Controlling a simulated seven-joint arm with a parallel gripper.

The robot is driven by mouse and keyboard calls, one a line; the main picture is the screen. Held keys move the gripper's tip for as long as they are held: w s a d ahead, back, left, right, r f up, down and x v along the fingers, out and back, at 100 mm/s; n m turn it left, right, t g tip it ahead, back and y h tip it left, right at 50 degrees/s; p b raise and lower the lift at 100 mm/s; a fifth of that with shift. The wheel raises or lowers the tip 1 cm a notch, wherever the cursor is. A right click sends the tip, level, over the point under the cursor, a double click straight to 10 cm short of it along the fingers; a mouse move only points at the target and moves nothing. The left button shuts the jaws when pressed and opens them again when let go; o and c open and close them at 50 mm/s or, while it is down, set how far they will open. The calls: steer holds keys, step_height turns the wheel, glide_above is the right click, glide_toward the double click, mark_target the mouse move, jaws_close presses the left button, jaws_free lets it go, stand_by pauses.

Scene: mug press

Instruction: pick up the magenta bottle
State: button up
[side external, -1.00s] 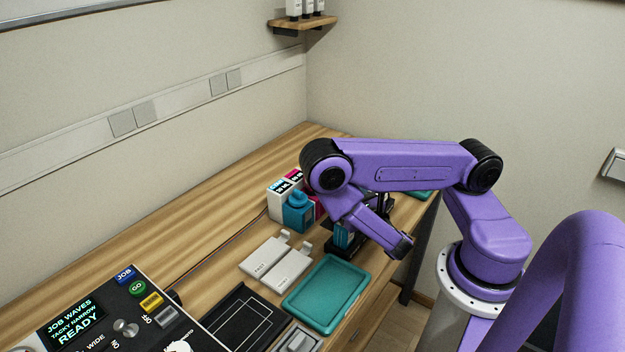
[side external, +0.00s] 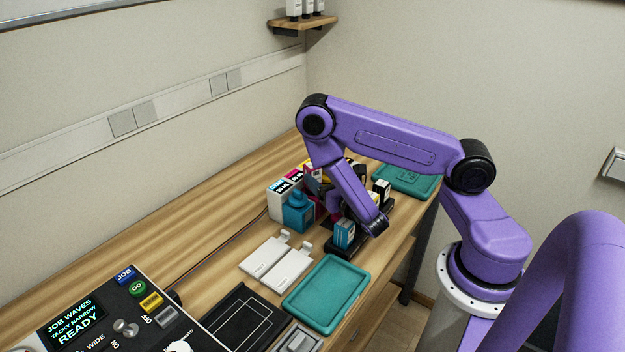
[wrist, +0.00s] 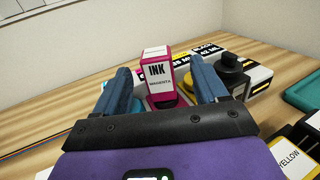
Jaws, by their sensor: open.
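The magenta bottle (wrist: 160,82), with a white label reading INK and MAGENTA, shows in the wrist view between and beyond the two blue-grey fingers. My gripper (wrist: 161,72) is open, with a finger on each side of it in the picture; contact is not visible. In the side external view only a magenta sliver (side external: 319,207) shows, beside the cyan bottle (side external: 298,213). My gripper (side external: 321,190) is partly hidden there by my own arm, above the group of inks.
A black-capped bottle (wrist: 230,75) stands right of the right finger, by ink boxes. White and coloured boxes (side external: 280,200) stand behind the cyan bottle. A cyan cartridge (side external: 344,233) sits in a black rack.

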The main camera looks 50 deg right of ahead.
mark_target(309, 162)
steer(key=shift+r+x, duration=0.15)
steer(key=shift+x, duration=1.65)
steer(key=shift+r+x, duration=0.15)
steer(key=shift+x, duration=1.65)
steer(key=shift+w+a, duration=0.1)
steer(key=shift+a, duration=0.1)
steer(key=shift+c, duration=0.3)
steer(key=c, duration=1.2)
steer(key=shift+r, duration=0.15)
